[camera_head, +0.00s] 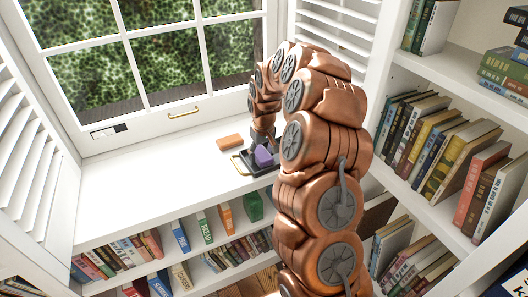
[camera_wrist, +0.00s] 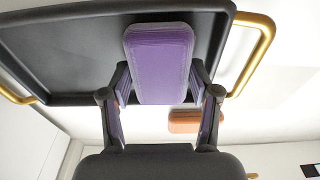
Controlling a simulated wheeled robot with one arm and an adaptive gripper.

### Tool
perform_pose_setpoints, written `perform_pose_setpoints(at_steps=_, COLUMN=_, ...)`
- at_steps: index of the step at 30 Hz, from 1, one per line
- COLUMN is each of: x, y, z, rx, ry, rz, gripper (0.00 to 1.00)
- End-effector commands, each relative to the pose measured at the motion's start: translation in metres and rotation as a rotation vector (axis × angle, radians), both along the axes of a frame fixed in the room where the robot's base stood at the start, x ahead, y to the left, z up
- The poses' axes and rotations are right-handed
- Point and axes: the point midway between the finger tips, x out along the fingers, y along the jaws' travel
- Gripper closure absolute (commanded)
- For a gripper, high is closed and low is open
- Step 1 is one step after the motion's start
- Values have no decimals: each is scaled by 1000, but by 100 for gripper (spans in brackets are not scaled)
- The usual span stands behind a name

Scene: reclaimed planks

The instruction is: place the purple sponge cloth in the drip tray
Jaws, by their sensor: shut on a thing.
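The purple sponge cloth (camera_wrist: 160,62) is a rounded block between my gripper's fingers. It also shows in the head view (camera_head: 264,156). My gripper (camera_wrist: 160,85) is shut on it, with a dark finger on each side. The drip tray (camera_wrist: 65,50) is black with gold handles and lies on the white window ledge. In the wrist view the sponge appears over the tray near its edge; whether it touches the tray floor I cannot tell. In the head view my arm hides part of the tray (camera_head: 245,167).
An orange-brown block (camera_wrist: 183,122) lies on the white ledge (camera_head: 140,185) beside the tray, also seen in the head view (camera_head: 230,141). The window (camera_head: 170,60) stands behind. Bookshelves (camera_head: 440,150) fill the right side. The ledge's left part is clear.

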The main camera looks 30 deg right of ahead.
Motion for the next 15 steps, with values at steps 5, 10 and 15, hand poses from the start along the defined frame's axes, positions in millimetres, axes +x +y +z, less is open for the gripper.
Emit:
perform_pose_setpoints(at_steps=5, x=0, y=1, z=-4, rx=-1, ry=0, rz=0, gripper=66)
perform_pose_setpoints(at_steps=10, x=0, y=0, z=-4, rx=0, ry=0, rz=0, gripper=24)
perform_pose_setpoints(at_steps=15, x=0, y=-1, z=-5, rx=1, ry=1, rz=-1, gripper=14)
